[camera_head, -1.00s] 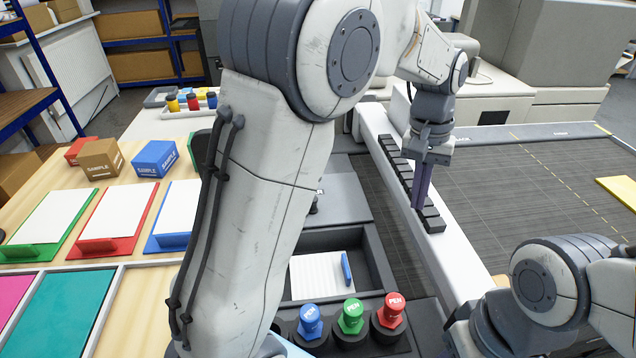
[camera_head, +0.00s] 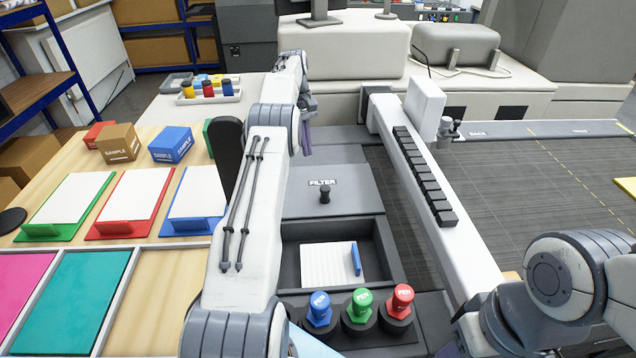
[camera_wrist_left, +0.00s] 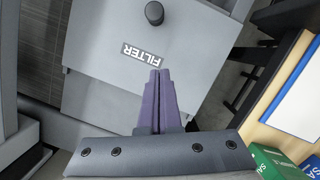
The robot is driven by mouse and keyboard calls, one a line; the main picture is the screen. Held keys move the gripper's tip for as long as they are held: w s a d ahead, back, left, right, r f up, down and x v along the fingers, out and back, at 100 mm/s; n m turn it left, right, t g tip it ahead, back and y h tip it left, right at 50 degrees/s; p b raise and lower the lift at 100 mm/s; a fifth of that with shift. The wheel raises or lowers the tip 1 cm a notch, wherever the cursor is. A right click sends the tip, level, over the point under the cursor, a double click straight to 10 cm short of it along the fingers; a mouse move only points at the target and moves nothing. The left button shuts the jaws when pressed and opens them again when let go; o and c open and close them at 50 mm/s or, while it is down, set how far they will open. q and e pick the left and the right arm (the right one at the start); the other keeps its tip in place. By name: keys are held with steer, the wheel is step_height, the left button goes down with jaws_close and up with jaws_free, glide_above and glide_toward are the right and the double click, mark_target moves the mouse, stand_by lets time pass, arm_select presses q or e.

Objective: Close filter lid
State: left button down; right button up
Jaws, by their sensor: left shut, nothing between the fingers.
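The grey filter lid (camera_head: 345,199) carries a FILTER label and a black knob (camera_head: 325,192). It lies flat behind an open dark compartment (camera_head: 292,262), which holds a white pleated filter (camera_head: 328,262) with a blue tab (camera_head: 356,260). My left gripper (camera_head: 306,145) is past the lid's far left part, with its purple fingers shut and empty. In the left wrist view the fingers (camera_wrist_left: 158,75) point at the lid (camera_wrist_left: 105,70) near its label, with the knob (camera_wrist_left: 154,13) beyond. Contact cannot be told. My right arm shows at lower right; its gripper is out of view.
Sample boxes and framed sheets lie left.

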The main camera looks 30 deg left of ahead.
mark_target(319, 194)
arm_select(q)
steer(key=p+x, duration=0.1)
steer(key=x, duration=0.7)
steer(key=shift+s+d, duration=0.1)
steer(key=shift+d, duration=0.05)
steer(key=shift+d+f+p, duration=0.3)
steer(key=shift+f+p, duration=0.05)
steer(key=shift+p, duration=0.05)
steer(key=shift+s+d+p, duration=0.3)
steer(key=shift+d+p, duration=0.05)
steer(key=shift+d, duration=0.2)
steer(key=shift+s+d+p, duration=0.3)
steer(key=shift+d, duration=0.2)
steer(key=shift+s+d+f, duration=0.15)
steer(key=shift+s+d, duration=0.1)
steer(key=shift+d, duration=0.2)
steer(key=shift+d, duration=0.1)
